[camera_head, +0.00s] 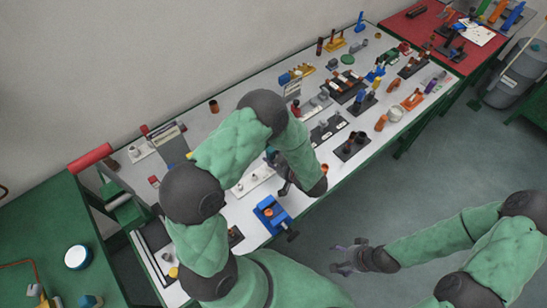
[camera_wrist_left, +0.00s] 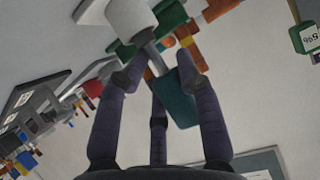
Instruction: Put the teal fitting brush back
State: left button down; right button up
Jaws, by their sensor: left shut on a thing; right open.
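My left gripper (camera_wrist_left: 160,75) is shut on the teal fitting brush. In the left wrist view the brush's teal block (camera_wrist_left: 178,108) shows between the purple fingers, with a grey shaft and a pale cylindrical end (camera_wrist_left: 128,18) beyond them. In the head view my left gripper (camera_head: 285,187) is low over the front part of the white bench, mostly hidden behind my forearm; the brush cannot be made out clearly there. My right gripper (camera_head: 347,258) is open and empty, off the bench's front edge over the floor.
A blue vise-like fixture (camera_head: 272,214) stands at the bench's front edge. A dark block with cylinders (camera_head: 350,146) and several small tools and trays fill the white bench (camera_head: 215,125). A red-topped table (camera_head: 408,24) adjoins at the back right, a green one (camera_head: 40,215) at the left.

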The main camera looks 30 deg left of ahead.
pick_arm(q)
jog(key=shift+f, duration=0.5)
jog(key=c, duration=0.8)
grip_release()
jog(key=shift+o, duration=0.2)
jog(key=shift+d+r, duration=0.1)
jog(key=v, duration=0.7)
jog(key=shift+d+r, duration=0.2)
jog(key=shift+d, duration=0.15)
jog(key=shift+s, duration=0.15)
